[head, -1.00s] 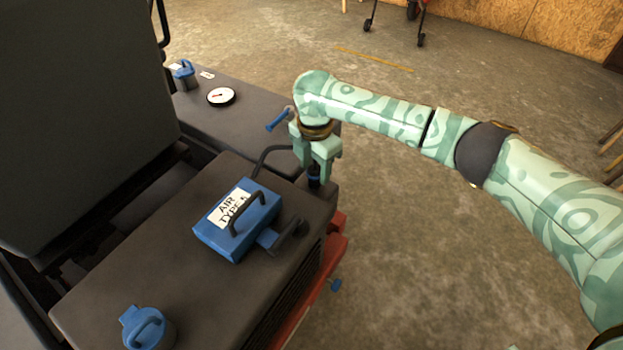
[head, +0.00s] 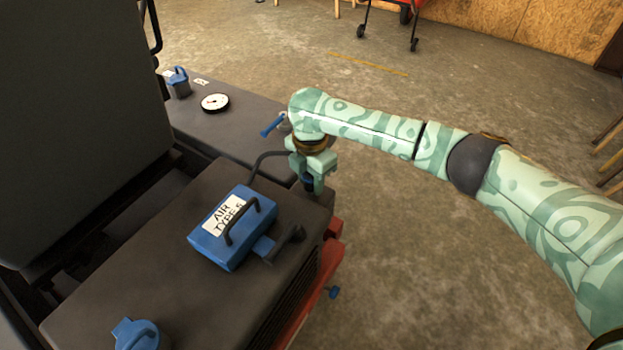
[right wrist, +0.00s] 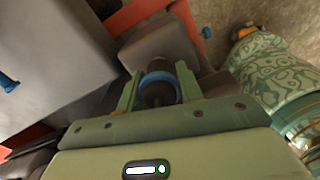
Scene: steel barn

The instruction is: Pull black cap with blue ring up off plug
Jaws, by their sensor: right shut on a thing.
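The black cap with the blue ring (right wrist: 160,90) is between the two fingers of my right gripper (right wrist: 158,88) in the right wrist view. The fingers stand on both sides of it, shut on it. In the head view a bit of the cap (head: 308,183) shows below the palm of my right gripper (head: 312,180), at the right edge of the dark machine. The plug under the cap is hidden, so I cannot tell whether cap and plug are apart. My left gripper is not in view.
A blue box with a black handle and white label (head: 232,228) sits on the dark machine top (head: 120,235).

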